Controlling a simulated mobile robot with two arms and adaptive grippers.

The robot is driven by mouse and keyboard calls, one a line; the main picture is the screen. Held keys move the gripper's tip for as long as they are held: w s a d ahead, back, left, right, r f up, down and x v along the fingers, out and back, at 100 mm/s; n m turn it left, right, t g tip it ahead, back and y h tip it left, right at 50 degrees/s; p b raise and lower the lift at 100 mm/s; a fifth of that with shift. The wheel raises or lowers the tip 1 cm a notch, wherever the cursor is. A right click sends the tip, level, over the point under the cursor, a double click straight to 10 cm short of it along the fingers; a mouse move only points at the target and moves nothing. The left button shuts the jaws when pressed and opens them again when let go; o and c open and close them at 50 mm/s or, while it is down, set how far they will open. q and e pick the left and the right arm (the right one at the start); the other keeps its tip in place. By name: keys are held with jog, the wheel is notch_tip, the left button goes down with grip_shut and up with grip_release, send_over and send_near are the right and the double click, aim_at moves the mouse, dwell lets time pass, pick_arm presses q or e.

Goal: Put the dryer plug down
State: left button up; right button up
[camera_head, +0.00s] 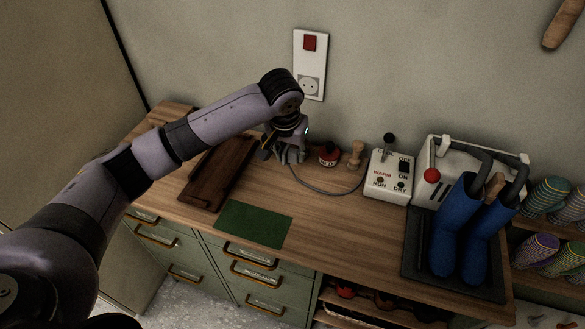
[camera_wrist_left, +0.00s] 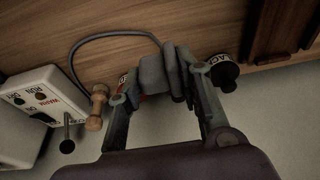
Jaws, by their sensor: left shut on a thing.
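My left gripper (camera_head: 287,158) is low over the back of the wooden bench, below the wall socket (camera_head: 311,86). The wrist view shows its two fingers shut on the grey dryer plug (camera_wrist_left: 161,76). A grey cable (camera_head: 325,191) runs from the plug along the bench to the white control box (camera_head: 388,178); it also shows in the wrist view (camera_wrist_left: 105,37). In the head view the gripper mostly hides the plug. I cannot tell whether the plug touches the bench. My right gripper is in neither view.
A green mat (camera_head: 253,226) lies bare at the front edge. A dark wooden tray (camera_head: 218,173) lies left of the gripper. A red-and-black pot (camera_head: 328,154) and wooden peg (camera_head: 355,154) stand close right.

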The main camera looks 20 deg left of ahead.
aim_at(291, 161)
pick_arm(q)
notch_tip(291, 161, down, 3)
jog(key=shift+f, duration=0.15)
notch_tip(291, 161, down, 3)
jog(key=shift+f+p, duration=0.2)
jog(key=shift+p, duration=0.2)
jog(key=shift+f, duration=0.45)
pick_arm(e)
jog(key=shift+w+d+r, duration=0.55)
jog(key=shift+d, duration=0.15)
pick_arm(q)
jog(key=shift+f, duration=0.55)
jog(key=o, duration=1.2)
jog(key=shift+c, duration=0.2)
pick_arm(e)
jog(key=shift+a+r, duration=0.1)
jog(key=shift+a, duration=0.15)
pick_arm(q)
jog(key=shift+r, duration=0.1)
